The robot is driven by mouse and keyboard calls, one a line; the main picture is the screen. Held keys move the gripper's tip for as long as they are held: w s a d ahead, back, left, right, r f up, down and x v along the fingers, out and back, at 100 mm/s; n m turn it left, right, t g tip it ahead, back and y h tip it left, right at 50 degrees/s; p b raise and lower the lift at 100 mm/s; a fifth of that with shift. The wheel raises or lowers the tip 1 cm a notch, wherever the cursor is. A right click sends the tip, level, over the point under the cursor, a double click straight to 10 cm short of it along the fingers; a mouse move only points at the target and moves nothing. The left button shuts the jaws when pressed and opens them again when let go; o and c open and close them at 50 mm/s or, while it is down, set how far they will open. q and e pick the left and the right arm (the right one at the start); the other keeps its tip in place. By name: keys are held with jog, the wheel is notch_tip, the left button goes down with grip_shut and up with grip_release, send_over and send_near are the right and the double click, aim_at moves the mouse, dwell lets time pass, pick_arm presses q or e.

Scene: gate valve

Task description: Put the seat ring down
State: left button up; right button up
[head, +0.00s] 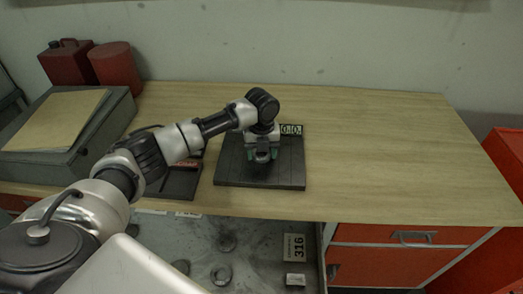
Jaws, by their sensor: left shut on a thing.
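My left gripper (262,155) reaches in from the left and points down over a dark square board (290,172) on the wooden bench. It is shut on a small grey piece, most likely the seat ring, which is mostly hidden by the fingers. The piece is low over the middle of the board; I cannot tell whether it touches it. My right gripper is not in view.
A dark tray (178,184) lies left of the board, partly behind my arm. A grey case (60,150) and red containers (115,65) stand at the left. The wooden bench (390,150) is clear on the right. Red drawers (385,262) are below.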

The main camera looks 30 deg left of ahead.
aim_at(262, 154)
pick_arm(q)
jog(key=shift+f, duration=0.15)
jog(key=o, duration=1)
jog(key=shift+o, duration=0.2)
notch_tip(262, 154, up, 12)
jog(key=b, duration=0.2)
jog(key=shift+r, duration=0.2)
